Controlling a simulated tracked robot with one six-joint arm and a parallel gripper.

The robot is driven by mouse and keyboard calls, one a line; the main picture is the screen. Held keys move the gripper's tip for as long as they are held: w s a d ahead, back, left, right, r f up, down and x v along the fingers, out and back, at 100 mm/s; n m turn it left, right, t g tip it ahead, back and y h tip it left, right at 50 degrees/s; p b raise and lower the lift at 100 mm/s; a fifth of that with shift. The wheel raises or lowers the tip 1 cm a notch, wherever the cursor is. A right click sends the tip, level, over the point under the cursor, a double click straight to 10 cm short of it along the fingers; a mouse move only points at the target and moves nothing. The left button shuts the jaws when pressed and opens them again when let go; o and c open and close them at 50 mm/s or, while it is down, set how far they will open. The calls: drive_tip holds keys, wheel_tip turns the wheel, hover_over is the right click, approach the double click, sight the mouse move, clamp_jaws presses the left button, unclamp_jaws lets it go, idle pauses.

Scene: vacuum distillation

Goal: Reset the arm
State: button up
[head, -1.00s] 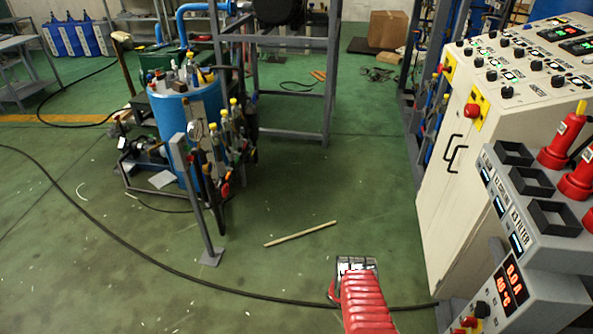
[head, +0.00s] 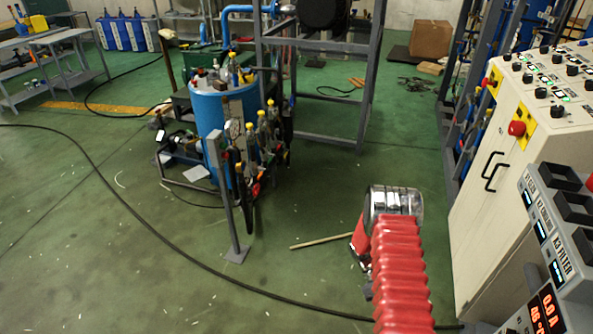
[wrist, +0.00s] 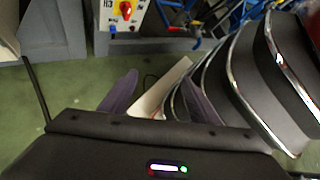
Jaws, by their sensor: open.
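My arm reaches up from the bottom of the head view in red bellows, with a silver ribbed part at its top. My gripper's fingers cannot be made out in the head view. In the wrist view my gripper (wrist: 160,96) shows two dark purple fingers, spread apart. I see nothing held between them. A pale strip shows behind the fingers, and the green floor lies beyond.
A white control cabinet (head: 487,185) stands close on the right, with a grey instrument panel (head: 565,225) in front. A blue drum (head: 210,108) with bottles stands left of centre beside a grey post (head: 228,205). A wooden stick (head: 320,241) and black cable (head: 160,247) lie on open floor.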

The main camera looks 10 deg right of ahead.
drive_tip(key=w+a+r+m+t+y, duration=0.15)
drive_tip(key=a+r+m+t, duration=0.35)
drive_tip(key=r, duration=0.7)
drive_tip(key=w+a+r+m+t+y, duration=0.15)
drive_tip(key=a+r, duration=0.45)
drive_tip(key=r, duration=0.7)
drive_tip(key=s+a+r+t, duration=0.3)
drive_tip(key=a+r, duration=0.1)
drive_tip(key=r, duration=0.4)
drive_tip(key=s+a+r+m+t, duration=0.1)
drive_tip(key=s+a+r+t, duration=0.2)
drive_tip(key=r, duration=0.5)
drive_tip(key=s+a+r+m+t, duration=0.1)
drive_tip(key=s+a+r+t, duration=0.2)
drive_tip(key=r, duration=0.6)
drive_tip(key=shift+s+a+y, duration=0.4)
drive_tip(key=shift+s+a, duration=0.75)
drive_tip(key=shift+s, duration=0.05)
drive_tip(key=shift+c, duration=0.4)
